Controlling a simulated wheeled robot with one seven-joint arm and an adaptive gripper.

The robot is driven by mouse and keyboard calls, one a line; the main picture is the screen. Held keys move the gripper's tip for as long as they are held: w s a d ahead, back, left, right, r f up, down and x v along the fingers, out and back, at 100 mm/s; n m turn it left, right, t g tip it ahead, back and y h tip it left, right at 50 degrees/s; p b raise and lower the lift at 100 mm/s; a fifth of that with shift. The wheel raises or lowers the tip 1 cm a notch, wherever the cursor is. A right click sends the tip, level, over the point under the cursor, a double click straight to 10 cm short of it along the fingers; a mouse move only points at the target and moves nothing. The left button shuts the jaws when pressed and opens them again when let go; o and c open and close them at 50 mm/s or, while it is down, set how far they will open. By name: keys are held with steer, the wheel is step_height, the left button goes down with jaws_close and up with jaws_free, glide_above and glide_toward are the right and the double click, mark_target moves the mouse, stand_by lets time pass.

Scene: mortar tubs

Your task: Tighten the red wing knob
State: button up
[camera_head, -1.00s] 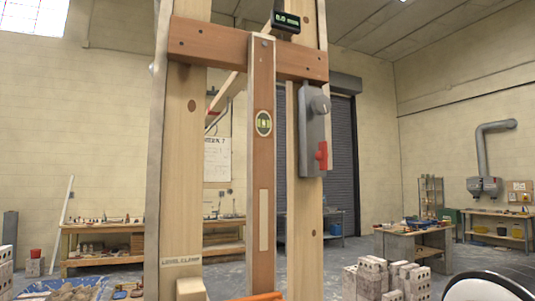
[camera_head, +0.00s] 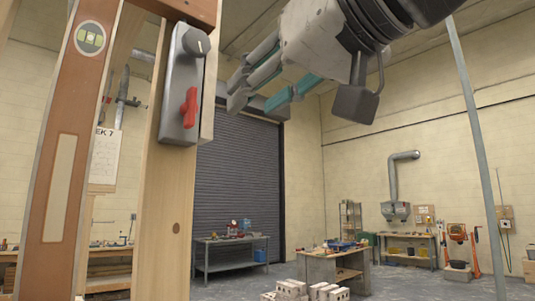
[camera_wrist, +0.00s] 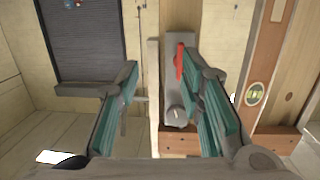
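The red wing knob (camera_head: 189,107) sits on the lower part of a grey box (camera_head: 176,122) fixed to a wooden post, below a round grey dial (camera_head: 195,42). In the wrist view the red knob (camera_wrist: 180,62) appears between my fingers, nearer the right one, with the dial (camera_wrist: 176,112) close to that finger. My gripper (camera_head: 262,92) is to the right of the box in the head view, apart from it. My gripper (camera_wrist: 157,85) is open, its teal-padded fingers spread wide with nothing held between them.
A wooden bar with a spirit level (camera_head: 90,39) stands left of the box. A dark roller door (camera_head: 237,185), a metal bench (camera_head: 231,243) and a worktable (camera_head: 335,265) are farther back. Bricks (camera_head: 300,290) stand low in front. Air right of the box is clear below my arm.

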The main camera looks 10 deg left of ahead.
mark_target(194, 99)
step_height(194, 99, up, 4)
steer(key=s+a+n+y, duration=0.1)
steer(key=a+y, duration=0.1)
steer(key=p+x, duration=0.2)
steer(key=x, duration=1.1)
steer(key=shift+s+a+f, duration=0.1)
steer(key=shift+a+f, duration=0.05)
steer(key=shift+a, duration=0.15)
jaws_close()
